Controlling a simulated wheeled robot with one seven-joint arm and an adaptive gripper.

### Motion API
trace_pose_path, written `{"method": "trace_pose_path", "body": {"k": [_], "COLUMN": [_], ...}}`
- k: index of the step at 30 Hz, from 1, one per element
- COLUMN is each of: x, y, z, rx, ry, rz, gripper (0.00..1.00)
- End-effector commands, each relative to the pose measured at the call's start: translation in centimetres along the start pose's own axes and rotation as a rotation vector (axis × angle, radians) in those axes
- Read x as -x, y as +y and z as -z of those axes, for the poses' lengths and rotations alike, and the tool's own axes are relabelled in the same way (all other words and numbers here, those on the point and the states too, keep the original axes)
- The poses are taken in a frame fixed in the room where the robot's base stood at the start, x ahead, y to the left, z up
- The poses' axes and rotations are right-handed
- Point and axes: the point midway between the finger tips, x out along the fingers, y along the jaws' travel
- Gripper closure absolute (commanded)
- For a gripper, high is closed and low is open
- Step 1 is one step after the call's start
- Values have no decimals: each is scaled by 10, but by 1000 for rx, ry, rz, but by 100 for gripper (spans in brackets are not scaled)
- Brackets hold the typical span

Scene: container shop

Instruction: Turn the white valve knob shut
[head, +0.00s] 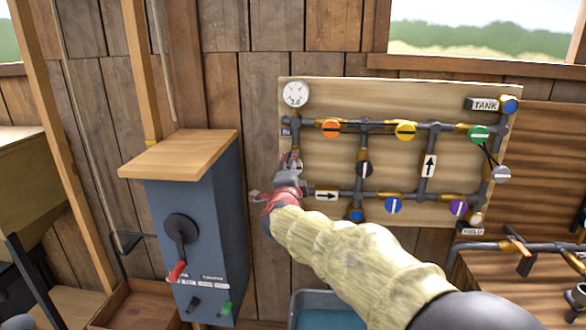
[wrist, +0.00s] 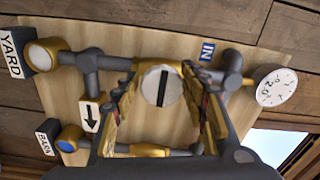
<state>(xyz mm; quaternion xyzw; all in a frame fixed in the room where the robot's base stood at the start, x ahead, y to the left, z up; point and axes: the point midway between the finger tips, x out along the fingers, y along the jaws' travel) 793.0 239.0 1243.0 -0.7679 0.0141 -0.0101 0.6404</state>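The white valve knob (wrist: 160,86) sits on a pipe of the wall board and carries a dark bar. In the wrist view this bar stands near upright, across the pipe's line. In the head view the knob is mostly hidden by my gripper (head: 291,168) at the board's left edge. In the wrist view my gripper (wrist: 159,76) is open, with one finger on each side of the knob. I cannot tell whether either finger touches it. Nothing else shows between the fingers.
The wooden board (head: 385,92) also holds an orange knob (head: 331,128), a yellow knob (head: 405,130), a black knob (head: 364,169) and several others. A round gauge (head: 295,94) sits above my gripper. A blue-grey cabinet (head: 205,215) with a crank stands to the left.

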Motion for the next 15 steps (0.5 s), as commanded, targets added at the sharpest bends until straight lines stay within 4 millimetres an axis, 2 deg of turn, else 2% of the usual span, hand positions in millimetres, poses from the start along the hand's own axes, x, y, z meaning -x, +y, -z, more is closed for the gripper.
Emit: {"method": "trace_pose_path", "body": {"k": [5, 15], "x": [0, 3], "y": [-1, -2], "z": [0, 0], "rx": [0, 0], "ry": [0, 0], "rz": [1, 2], "gripper": [45, 45]}}
